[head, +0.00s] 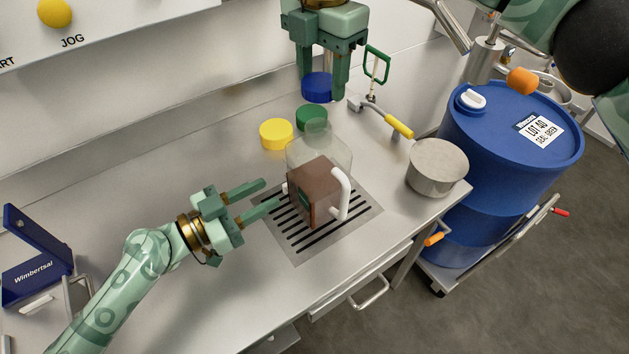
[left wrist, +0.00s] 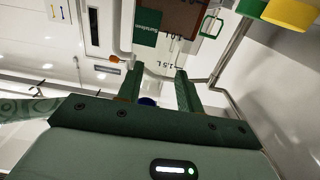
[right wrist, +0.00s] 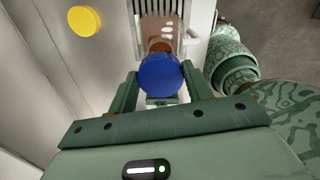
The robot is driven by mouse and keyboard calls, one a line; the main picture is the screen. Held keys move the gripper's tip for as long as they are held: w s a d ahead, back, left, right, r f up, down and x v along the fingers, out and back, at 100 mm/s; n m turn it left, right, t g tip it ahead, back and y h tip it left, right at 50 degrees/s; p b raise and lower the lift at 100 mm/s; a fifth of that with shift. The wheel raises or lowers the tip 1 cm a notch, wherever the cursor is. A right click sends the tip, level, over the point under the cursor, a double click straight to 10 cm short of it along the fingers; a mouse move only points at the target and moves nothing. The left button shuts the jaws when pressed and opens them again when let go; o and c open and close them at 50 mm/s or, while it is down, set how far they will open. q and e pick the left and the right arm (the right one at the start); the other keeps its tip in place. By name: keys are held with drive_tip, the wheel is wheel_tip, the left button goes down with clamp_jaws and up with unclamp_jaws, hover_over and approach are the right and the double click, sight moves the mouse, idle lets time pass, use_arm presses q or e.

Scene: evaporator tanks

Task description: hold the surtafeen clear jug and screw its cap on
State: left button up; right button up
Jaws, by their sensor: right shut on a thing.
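The clear jug (head: 325,168) holds brown liquid and stands upright on the slotted drain grate, its white handle to the right. Its green Surtafeen label (left wrist: 150,24) shows in the left wrist view. My left gripper (head: 272,192) is open at the jug's left side; the jug lies beyond its fingertips in the left wrist view (left wrist: 158,70). My right gripper (head: 321,85) points down, shut on the blue cap (head: 317,87). In the right wrist view the blue cap (right wrist: 160,75) sits between the fingers, apart from the jug, hiding part of the jug behind it.
A green cap (head: 311,115) and a yellow cap (head: 276,134) are behind the jug. A yellow-handled tool (head: 397,124) and a metal pot (head: 437,167) are to the right. A blue drum (head: 510,160) stands beyond the counter edge.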

sight(312, 169)
use_arm(q)
drive_tip(key=o, duration=1)
use_arm(e)
drive_tip(key=shift+a, duration=0.1)
use_arm(q)
drive_tip(key=o, duration=0.3)
drive_tip(key=shift+w, duration=0.15)
drive_tip(key=shift+o, duration=0.2)
drive_tip(key=x, duration=1.1)
drive_tip(key=shift+w+d, duration=0.15)
drive_tip(key=shift+d, duration=0.25)
drive_tip(key=c, duration=1)
drive_tip(key=shift+c, duration=0.3)
use_arm(e)
drive_tip(key=shift+f, duration=2.5)
